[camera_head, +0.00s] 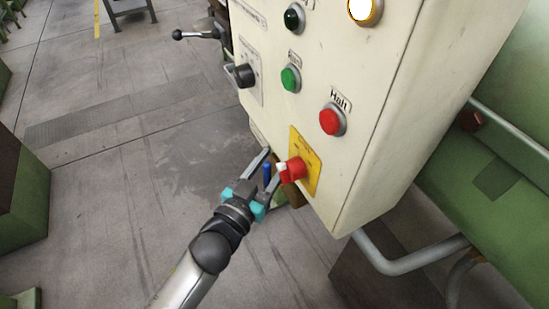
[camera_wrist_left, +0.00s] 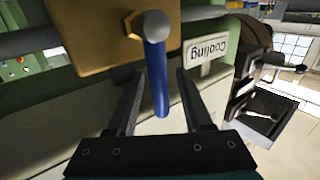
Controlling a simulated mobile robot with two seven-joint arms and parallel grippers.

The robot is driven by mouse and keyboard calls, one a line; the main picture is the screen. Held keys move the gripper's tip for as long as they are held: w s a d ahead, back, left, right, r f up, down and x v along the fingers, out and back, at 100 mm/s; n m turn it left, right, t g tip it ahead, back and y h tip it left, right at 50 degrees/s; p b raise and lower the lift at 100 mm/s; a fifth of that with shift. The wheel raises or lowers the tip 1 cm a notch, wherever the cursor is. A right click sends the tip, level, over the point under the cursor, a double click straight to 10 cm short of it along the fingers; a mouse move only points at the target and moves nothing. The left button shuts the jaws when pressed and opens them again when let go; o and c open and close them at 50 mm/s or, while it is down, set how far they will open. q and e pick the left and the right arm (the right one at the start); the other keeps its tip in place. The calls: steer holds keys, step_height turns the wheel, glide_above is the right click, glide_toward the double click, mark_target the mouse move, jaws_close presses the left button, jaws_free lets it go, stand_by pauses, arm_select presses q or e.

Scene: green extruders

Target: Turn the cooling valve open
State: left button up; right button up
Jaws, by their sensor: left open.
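The cooling valve has a blue lever (camera_wrist_left: 155,75) with a rounded grey end at a brass hex nut (camera_wrist_left: 132,24), beside a white "Cooling" label (camera_wrist_left: 208,62) that appears upside down in the left wrist view. In the head view the blue lever (camera_head: 267,173) shows beside the control box's lower edge. My left gripper (camera_head: 272,168) is open, with its fingers on either side of the lever. In the left wrist view the lever runs between the open fingers (camera_wrist_left: 161,76); I cannot tell whether either finger touches it. My right gripper is not in view.
The cream control box (camera_head: 370,150) fills the area above and right of my gripper. A red switch on a yellow plate (camera_head: 311,158) is close to the fingers. A red Halt button (camera_head: 330,121) and green button (camera_head: 290,79) are higher. Floor (camera_head: 120,200) left is clear.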

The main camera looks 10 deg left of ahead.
arm_select(q)
steer(key=shift+w+d, duration=0.15)
steer(key=shift+w, duration=0.25)
jaws_close()
stand_by(1.3)
